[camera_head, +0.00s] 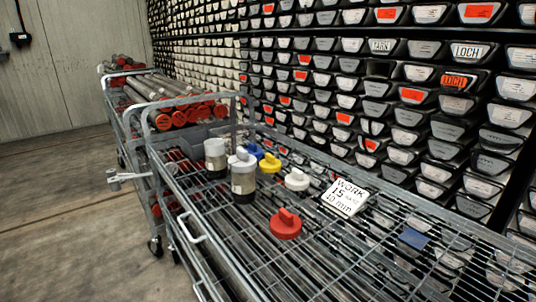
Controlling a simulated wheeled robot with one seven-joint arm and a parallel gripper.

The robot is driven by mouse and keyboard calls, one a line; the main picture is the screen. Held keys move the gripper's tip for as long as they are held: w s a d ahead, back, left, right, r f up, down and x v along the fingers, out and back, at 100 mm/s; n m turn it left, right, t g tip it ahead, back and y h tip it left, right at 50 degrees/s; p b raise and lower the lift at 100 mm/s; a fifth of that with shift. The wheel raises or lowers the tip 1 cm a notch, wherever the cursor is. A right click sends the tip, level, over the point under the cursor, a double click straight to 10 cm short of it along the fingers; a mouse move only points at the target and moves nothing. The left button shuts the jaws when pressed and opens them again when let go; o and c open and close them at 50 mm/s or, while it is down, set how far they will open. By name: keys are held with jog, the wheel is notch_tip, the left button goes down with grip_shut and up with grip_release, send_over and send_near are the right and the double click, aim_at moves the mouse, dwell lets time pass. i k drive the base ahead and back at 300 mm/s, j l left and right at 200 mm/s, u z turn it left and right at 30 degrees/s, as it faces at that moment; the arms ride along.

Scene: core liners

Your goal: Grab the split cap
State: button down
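Several caps with raised grips are on the wire top of a metal cart. A red cap (285,226) lies nearest, a white cap (297,181) lies behind it, and a yellow cap (269,164) and a blue cap (256,152) are farther back. Two clear jars with dark contents stand to their left: the nearer jar (243,183) and the farther jar (215,158). A pale grey-white cap (240,156) shows at the nearer jar's top. No split is clear on any cap at this size. My gripper is not in view.
The cart's wire shelf (330,258) has a raised metal rim. A white lettered sign (346,197) and a small blue block (413,238) lie to the right. A second cart holds red-ended tubes (180,116). Racked core liners fill the wall behind. The floor (75,220) at left is clear.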

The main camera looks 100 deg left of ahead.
aim_at(242, 162)
jog(key=u, duration=2.5)
